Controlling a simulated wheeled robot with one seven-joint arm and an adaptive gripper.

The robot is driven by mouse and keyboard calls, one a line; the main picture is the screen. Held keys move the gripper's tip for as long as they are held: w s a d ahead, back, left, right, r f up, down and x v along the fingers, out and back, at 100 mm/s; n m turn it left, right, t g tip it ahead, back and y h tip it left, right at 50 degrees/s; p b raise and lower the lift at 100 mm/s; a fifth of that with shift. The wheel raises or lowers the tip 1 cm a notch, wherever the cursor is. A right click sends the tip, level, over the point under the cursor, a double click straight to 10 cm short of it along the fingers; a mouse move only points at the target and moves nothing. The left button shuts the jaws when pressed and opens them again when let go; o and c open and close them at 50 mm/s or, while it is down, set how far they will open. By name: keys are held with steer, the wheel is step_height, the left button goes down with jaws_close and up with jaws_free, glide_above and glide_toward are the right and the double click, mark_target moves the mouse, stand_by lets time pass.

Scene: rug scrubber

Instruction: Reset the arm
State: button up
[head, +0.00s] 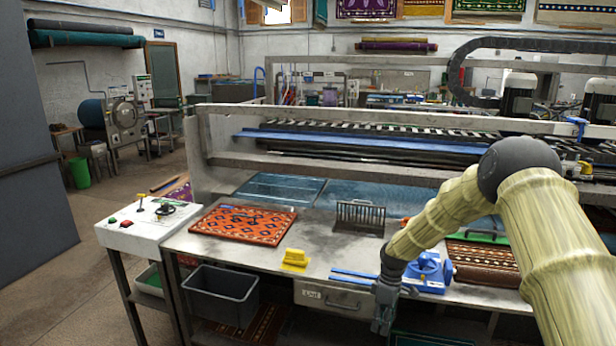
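My arm, with a pale yellow ribbed covering and dark joints, reaches in from the right side of the head view. It bends at a dark elbow near the upper right and slopes down to the left. My gripper (382,322) hangs fingers down in front of the metal worktable's (330,257) front edge, beside the drawer. Its fingers are small and dark here, and I cannot tell whether they are apart. I see nothing clearly held in it.
An orange patterned rug (242,223), yellow brush (295,259), black rack (359,217) and blue device (428,272) are on the table. A control box (148,222) stands left, a grey bin (221,293) below. The scrubbing machine (370,140) spans the back.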

steer(key=s+a+f+m+b, duration=0.1)
steer(key=s+a+f+m, duration=0.15)
steer(key=s+f, duration=0.85)
steer(key=s+a+f+m, duration=0.1)
steer(key=s+f+m, duration=0.3)
steer(key=s+f, duration=0.7)
steer(key=s+d+r+m+t, duration=0.1)
steer(key=s+d+m, duration=0.1)
steer(key=s, duration=1.2)
steer(key=s+d+r+m+t+h+b, duration=0.1)
steer(key=s+m, duration=0.3)
steer(key=s, duration=1.1)
steer(key=shift+s+d, duration=0.15)
steer(key=shift+d, duration=0.3)
